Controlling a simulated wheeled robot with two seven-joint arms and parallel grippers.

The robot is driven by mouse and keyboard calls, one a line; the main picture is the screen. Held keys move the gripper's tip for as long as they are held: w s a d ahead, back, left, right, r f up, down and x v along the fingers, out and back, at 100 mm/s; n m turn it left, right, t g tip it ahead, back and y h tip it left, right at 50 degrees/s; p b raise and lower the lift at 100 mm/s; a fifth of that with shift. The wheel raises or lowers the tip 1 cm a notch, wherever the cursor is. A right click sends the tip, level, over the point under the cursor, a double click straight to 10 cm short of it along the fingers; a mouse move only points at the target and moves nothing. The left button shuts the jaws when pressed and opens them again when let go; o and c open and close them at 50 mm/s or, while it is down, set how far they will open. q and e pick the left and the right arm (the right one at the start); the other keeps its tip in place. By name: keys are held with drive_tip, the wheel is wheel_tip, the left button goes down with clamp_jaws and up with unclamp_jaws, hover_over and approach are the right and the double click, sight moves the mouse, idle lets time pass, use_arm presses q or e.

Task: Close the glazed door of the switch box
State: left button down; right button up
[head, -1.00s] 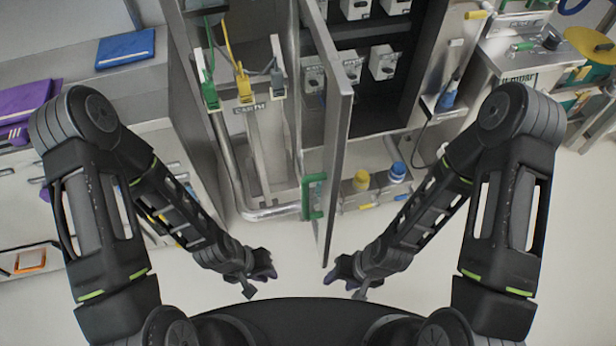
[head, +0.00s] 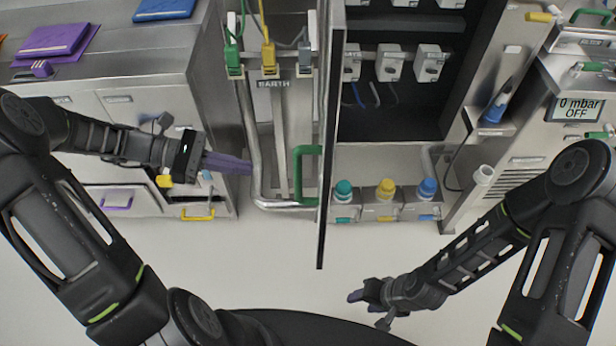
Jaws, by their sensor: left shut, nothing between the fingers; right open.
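The glazed door (head: 333,120) of the switch box stands open, seen almost edge-on and pointing toward me. Its green handle (head: 298,170) is on its left face near the lower end. The switch box (head: 395,105) is the dark cabinet to the right of the door, with white switches inside. My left gripper (head: 240,166) is shut and empty, left of the door and of the handle, its purple fingers pointing right. It touches neither in this view. My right gripper (head: 356,295) is low in front of the box, right of the door's near edge, and open.
An earth-lead rack with pipes (head: 256,150) stands just left of the door. Teal, yellow and blue-capped items (head: 385,190) sit below the box opening. Drawers (head: 150,105) stand on the left, a bench with a display (head: 577,108) on the right. The floor (head: 260,270) is clear.

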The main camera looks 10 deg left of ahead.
use_arm(q)
drive_tip(key=shift+d+f, duration=0.1)
drive_tip(key=shift+d, duration=0.1)
drive_tip(key=r+p+x, duration=0.1)
drive_tip(key=p+x, duration=0.1)
drive_tip(key=x, duration=1.1)
drive_tip(key=shift+d, duration=0.45)
drive_tip(key=shift+w+f, duration=0.15)
